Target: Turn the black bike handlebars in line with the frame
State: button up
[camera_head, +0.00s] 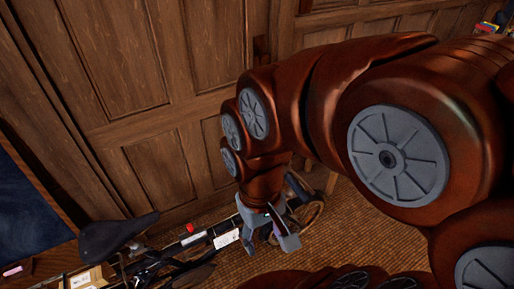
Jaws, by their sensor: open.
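The black bike leans along the wooden wall at lower centre, with its saddle (118,237) at the left and its frame (196,240) running right. A white label (226,238) is on the frame. A wheel (314,212) shows at the right end, partly behind my arm. My gripper (270,240) points down at this front end of the bike, with its grey fingers apart. The handlebars are mostly hidden by my gripper and arm, and I cannot tell their angle. I cannot tell whether the fingers touch them.
A wood-panelled wall (130,60) stands close behind the bike. A dark board (28,215) is at the left edge, with a small pink item (14,270) near it. Woven brown floor (345,240) is open to the right of the bike. My arm covers much of the right side.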

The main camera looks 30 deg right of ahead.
jog(key=w+d+f+m+t+y+b, duration=0.1)
jog(key=w+d+f+m, duration=0.15)
jog(key=w+m, duration=0.6)
jog(key=w+d+f+m+t+b, duration=0.15)
jog(key=w+d+m, duration=0.25)
jog(key=w+m, duration=0.45)
jog(key=w+d+f+m+t, duration=0.1)
jog(key=w+d+m, duration=0.1)
jog(key=d+m, duration=0.3)
jog(key=w+d+f+m+h, duration=0.1)
jog(key=w+d+m, duration=0.1)
jog(key=d+m, duration=0.4)
jog(key=w+d+f+m+t+b, duration=0.1)
jog(key=w+d+f+m, duration=0.1)
jog(key=d+m, duration=0.4)
jog(key=shift+w+f+m+t, duration=0.1)
jog(key=shift+w+m+t, duration=0.25)
jog(key=shift+m, duration=0.65)
jog(key=shift+f, duration=0.2)
jog(key=shift+d+b+x, duration=0.1)
jog(key=shift+b+x, duration=0.15)
jog(key=shift+x, duration=2.15)
jog(key=shift+d+b+x, duration=0.15)
jog(key=shift+b+x, duration=0.1)
jog(key=shift+x, duration=2.15)
jog(key=shift+c, duration=0.3)
grip_shut()
